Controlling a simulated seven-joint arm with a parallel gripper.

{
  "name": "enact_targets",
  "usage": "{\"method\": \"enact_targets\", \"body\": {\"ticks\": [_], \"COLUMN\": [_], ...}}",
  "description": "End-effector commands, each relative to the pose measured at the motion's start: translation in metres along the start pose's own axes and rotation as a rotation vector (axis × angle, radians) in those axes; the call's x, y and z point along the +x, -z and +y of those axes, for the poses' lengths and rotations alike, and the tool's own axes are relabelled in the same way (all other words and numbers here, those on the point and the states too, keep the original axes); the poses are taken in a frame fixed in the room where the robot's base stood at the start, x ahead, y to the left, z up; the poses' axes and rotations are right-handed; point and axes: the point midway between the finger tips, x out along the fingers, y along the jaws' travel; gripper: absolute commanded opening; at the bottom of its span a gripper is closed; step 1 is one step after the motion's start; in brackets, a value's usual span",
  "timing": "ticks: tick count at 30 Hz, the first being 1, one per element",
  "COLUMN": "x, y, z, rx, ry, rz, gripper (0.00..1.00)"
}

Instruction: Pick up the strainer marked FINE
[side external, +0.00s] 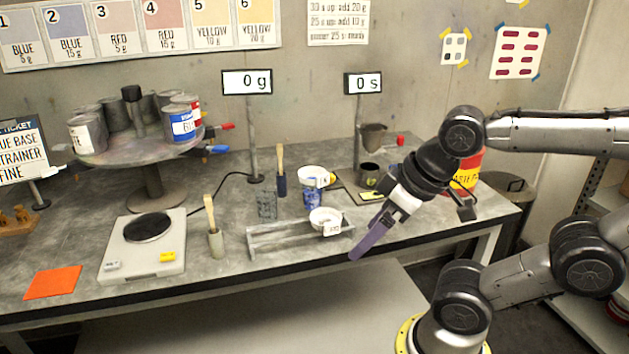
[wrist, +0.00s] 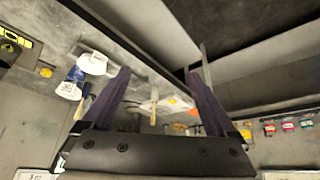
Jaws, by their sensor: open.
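Two white strainers show in the side external view. One strainer (side external: 312,174) sits over a blue-patterned cup (side external: 312,198). The other strainer (side external: 321,215) sits at the right part of a grey rack (side external: 271,245), with a white tag (side external: 333,229) on its front. The tag lettering is too small to read, so I cannot tell which is FINE. My gripper (side external: 365,245) has purple fingers, is open and empty, and hangs to the right of the rack, apart from both strainers. In the wrist view, a white strainer (wrist: 92,62) lies left of my open gripper (wrist: 158,88).
A scale (side external: 143,258), brush holder (side external: 216,242) and orange sheet (side external: 53,282) are left of the rack. A paint-can turntable (side external: 143,152) stands behind. Two display posts read 0 g (side external: 247,81) and 0 s (side external: 363,83). A dark cup (side external: 368,175) stands behind my gripper. The ticket (side external: 20,152) includes "STRAINER FINE".

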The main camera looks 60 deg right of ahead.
Motion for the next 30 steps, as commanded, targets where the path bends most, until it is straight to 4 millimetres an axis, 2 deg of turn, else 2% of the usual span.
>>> {"method": "enact_targets", "body": {"ticks": [11,18,19,30], "x": [0.0,0.0,0.0,-0.0001], "y": [0.0,0.0,0.0,-0.0011], "z": [0.0,0.0,0.0,0.0], "rx": [0.0,0.0,0.0,0.04], "ry": [0.0,0.0,0.0,0.0], "rz": [0.0,0.0,0.0,-0.005], "gripper": [0.92,0.51,0.47,0.47]}}
